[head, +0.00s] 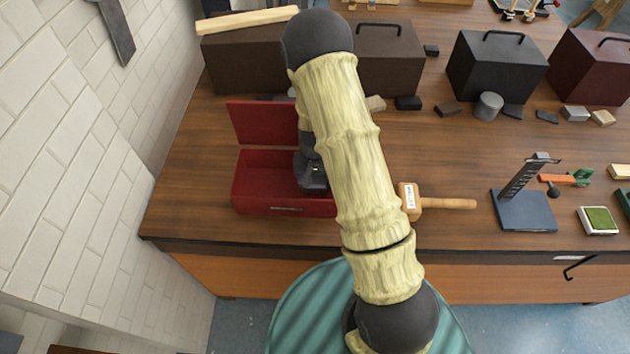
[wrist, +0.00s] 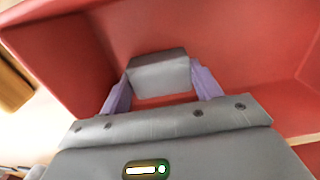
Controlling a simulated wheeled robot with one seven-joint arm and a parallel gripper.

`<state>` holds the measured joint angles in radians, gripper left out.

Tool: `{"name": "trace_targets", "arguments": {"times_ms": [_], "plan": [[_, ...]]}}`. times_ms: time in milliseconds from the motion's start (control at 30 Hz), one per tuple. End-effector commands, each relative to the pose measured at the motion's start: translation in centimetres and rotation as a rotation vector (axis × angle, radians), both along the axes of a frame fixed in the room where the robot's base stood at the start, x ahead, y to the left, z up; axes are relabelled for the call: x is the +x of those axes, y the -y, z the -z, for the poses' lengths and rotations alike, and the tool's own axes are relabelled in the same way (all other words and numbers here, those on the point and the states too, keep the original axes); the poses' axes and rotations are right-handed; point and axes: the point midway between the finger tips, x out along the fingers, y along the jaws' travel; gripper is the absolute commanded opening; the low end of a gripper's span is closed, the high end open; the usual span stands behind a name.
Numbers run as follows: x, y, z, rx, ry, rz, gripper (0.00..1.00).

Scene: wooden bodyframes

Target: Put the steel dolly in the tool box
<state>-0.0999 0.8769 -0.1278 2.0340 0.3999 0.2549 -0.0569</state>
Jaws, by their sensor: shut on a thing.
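The red tool box (head: 255,203) stands on the wooden bench in the head view, left of the middle, with its lid (head: 258,122) raised at the back. My gripper (head: 312,180) is over the right part of the box, and my arm hides that side. In the wrist view my gripper (wrist: 160,88) has its two purple fingers shut on the steel dolly (wrist: 160,72), a grey block. Red box surfaces (wrist: 60,50) surround the dolly there. I cannot tell whether the dolly touches the box floor. The dolly is hidden in the head view.
A wooden mallet (head: 409,198) lies right of the box. A blue stand (head: 523,211) is farther right. Dark cases (head: 495,75) line the back, with a grey cylinder (head: 488,106) and several small blocks in front. A white brick wall (head: 80,150) borders the left.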

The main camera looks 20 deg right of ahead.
Motion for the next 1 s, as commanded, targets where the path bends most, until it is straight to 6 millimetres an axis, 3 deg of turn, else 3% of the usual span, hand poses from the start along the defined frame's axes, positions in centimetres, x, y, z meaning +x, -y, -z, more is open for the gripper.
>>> {"name": "trace_targets", "arguments": {"times_ms": [133,533,567,600,667,1000], "plan": [[0.0,0.1,1.0,0.000,0.001,0.001,0.00],[0.1,0.1,1.5,0.000,0.003,0.000,0.00],[0.0,0.1,1.5,0.000,0.001,0.000,0.67],[0.0,0.1,1.5,0.000,0.001,0.000,0.75],[0.0,0.1,1.4,0.000,0.001,0.000,0.85],[0.0,0.1,1.2,0.000,0.001,0.000,0.85]]}}
